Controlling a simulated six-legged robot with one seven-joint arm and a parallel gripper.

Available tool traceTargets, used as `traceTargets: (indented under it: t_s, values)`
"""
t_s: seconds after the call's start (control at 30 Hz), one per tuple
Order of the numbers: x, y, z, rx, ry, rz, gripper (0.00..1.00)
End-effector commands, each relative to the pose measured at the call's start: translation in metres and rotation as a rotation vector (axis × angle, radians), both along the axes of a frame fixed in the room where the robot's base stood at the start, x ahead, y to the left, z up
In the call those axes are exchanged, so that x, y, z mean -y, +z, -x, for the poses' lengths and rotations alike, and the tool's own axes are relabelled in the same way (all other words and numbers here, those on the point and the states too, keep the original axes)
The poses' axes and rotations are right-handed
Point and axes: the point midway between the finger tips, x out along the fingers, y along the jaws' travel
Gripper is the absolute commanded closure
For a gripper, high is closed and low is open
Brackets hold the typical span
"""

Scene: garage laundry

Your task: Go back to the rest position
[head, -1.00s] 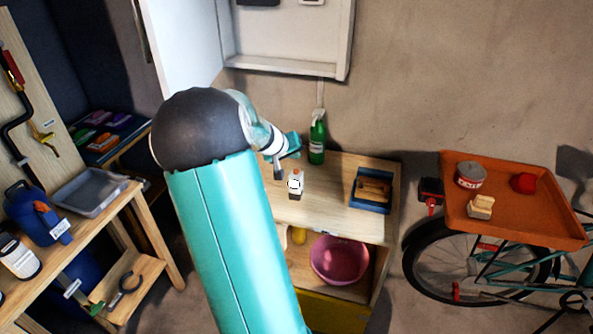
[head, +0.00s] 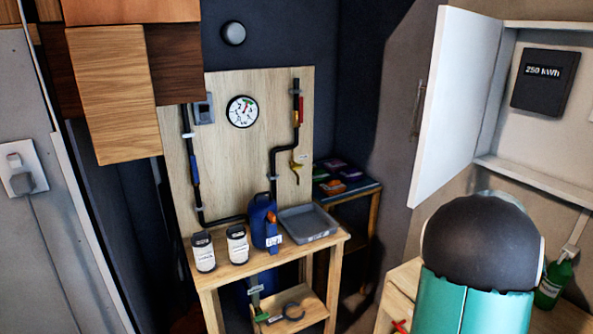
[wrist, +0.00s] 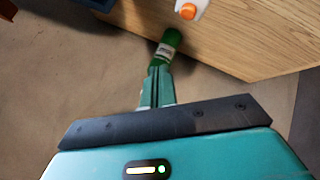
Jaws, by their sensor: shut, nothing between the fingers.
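In the wrist view my gripper (wrist: 157,87) is shut, with its two fingers together and nothing between them. A green bottle with a pale label (wrist: 167,48) shows just beyond the fingertips. In the head view my arm's dark joint and teal link fill the lower right, and my gripper is hidden behind them. The green bottle also shows at the right edge of the head view (head: 551,283), beside my arm.
A wooden bench (head: 240,272) holds two white-labelled containers (head: 237,244), a blue jug (head: 262,220) and a grey tray (head: 308,223). An open white cabinet door (head: 445,105) hangs above my arm. A white bottle with an orange cap (wrist: 188,11) stands over the wooden top (wrist: 250,40).

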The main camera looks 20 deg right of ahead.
Motion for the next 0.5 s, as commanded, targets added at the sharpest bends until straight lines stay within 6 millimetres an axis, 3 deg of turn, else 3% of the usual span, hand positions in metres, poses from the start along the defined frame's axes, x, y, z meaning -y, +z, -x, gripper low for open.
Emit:
traceTargets:
  t_s: [0.13, 0.23, 0.5]
  values:
    - [-0.019, 0.007, -0.012, 0.025, 0.022, -0.020, 1.00]
    - [-0.055, 0.018, -0.032, 0.065, 0.067, -0.059, 1.00]
    - [-0.208, 0.056, -0.082, 0.174, 0.288, -0.229, 1.00]
